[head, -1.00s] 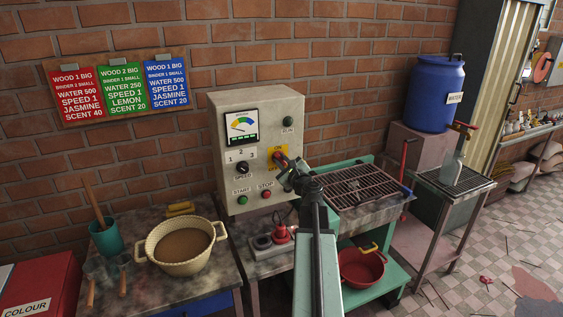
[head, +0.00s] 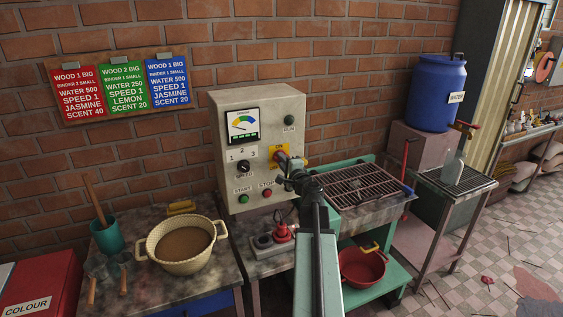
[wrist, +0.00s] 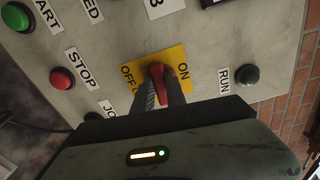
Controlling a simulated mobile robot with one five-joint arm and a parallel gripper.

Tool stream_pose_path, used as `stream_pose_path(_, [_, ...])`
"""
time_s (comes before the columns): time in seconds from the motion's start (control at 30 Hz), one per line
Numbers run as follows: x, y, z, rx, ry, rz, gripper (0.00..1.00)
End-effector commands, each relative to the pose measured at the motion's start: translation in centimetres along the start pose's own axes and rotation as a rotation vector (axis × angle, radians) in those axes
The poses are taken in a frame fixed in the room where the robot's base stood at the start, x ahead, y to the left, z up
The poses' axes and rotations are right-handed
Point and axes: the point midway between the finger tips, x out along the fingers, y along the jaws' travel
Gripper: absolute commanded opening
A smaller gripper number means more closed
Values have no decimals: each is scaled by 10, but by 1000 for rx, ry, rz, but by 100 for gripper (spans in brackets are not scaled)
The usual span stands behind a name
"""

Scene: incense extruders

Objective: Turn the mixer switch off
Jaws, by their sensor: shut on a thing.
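The mixer's grey control box (head: 225,105) stands against the brick wall in the head view. Its red rotary switch on a yellow plate (head: 279,153) is mostly hidden behind my gripper (head: 290,168). In the wrist view the yellow plate (wrist: 182,58) reads OFF and ON. My gripper (wrist: 160,75) is shut on the red switch knob (wrist: 158,70), one finger on each side. The knob sits between the two words; its exact pointing is hard to tell.
The box also has a red STOP button (wrist: 62,78), a green START button (wrist: 16,17) and a dark RUN lamp (wrist: 248,74). A beige bowl (head: 150,262) stands on the left table. A wire rack (head: 355,186) lies right of my arm.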

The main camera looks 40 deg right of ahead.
Motion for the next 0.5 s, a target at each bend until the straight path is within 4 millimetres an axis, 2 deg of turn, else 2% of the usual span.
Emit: stream_pose_path(0.5, [0,1,1,-113,-2,1,0])
